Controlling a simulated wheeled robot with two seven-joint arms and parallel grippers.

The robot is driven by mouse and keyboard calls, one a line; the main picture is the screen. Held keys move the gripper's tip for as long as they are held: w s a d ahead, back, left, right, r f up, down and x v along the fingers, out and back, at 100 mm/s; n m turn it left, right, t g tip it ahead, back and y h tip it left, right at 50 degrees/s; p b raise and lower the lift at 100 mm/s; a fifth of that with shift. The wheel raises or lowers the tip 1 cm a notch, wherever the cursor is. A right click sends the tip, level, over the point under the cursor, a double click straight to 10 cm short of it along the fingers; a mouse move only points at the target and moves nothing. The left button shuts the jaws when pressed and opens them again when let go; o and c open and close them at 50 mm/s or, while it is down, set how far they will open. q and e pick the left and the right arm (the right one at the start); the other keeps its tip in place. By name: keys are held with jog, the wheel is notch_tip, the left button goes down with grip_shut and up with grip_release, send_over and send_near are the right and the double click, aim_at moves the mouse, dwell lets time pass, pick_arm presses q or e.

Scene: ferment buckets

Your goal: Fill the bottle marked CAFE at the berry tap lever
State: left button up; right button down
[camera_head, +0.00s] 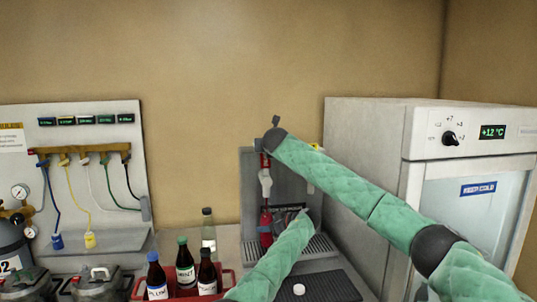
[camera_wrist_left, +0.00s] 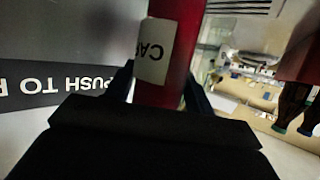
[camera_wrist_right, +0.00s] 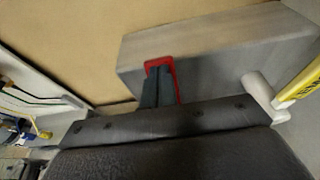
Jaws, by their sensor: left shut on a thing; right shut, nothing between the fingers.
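The CAFE bottle (camera_head: 265,228) shows red and stands upright under the white tap (camera_head: 265,181) at the grey dispenser panel. Its white label (camera_wrist_left: 155,52), partly readable as "CA", shows in the left wrist view. I cannot tell whether the red is liquid or glass. My left gripper (camera_head: 284,214) is shut on the bottle from the right side. The red tap lever (camera_wrist_right: 162,64) shows as a red frame behind the fingers of my right gripper (camera_wrist_right: 160,88). The right gripper is shut and empty at the lever; contact is unclear. Its fingers are largely hidden in the head view.
A red crate (camera_head: 228,284) holds several dark bottles, with a clear capped bottle (camera_head: 208,230) behind it. A small white cap (camera_head: 299,289) lies on a dark mat (camera_head: 335,288). A grated drip tray (camera_head: 318,246) sits below the tap. A fridge (camera_head: 375,150) stands close on the right.

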jog(key=shift+f, duration=0.15)
pick_arm(q)
jog(key=shift+w+f, duration=0.1)
jog(key=shift+w, duration=0.1)
pick_arm(e)
jog(key=shift+s+d+r, duration=0.1)
jog(key=shift+s+r, duration=0.15)
jog(key=shift+s, duration=0.3)
jog(key=s+d+r, duration=0.2)
jog(key=s+r, duration=0.6)
jog(key=s, duration=0.1)
jog(key=shift+s+d, duration=0.2)
pick_arm(q)
jog(key=shift+s, duration=0.1)
pick_arm(e)
jog(key=shift+r, duration=0.15)
dwell(0.6)
pick_arm(q)
jog(key=shift+s+d+r+p, duration=0.15)
jog(key=shift+s+r+p, duration=0.05)
jog(key=shift+s+p, duration=0.6)
jog(key=shift+s+d+f+p, duration=0.1)
jog(key=shift+s+d+p, duration=0.05)
jog(key=shift+s+p, duration=0.4)
pick_arm(e)
jog(key=shift+r, duration=1.15)
pick_arm(q)
jog(key=shift+s, duration=0.2)
pick_arm(e)
jog(key=shift+r, duration=0.1)
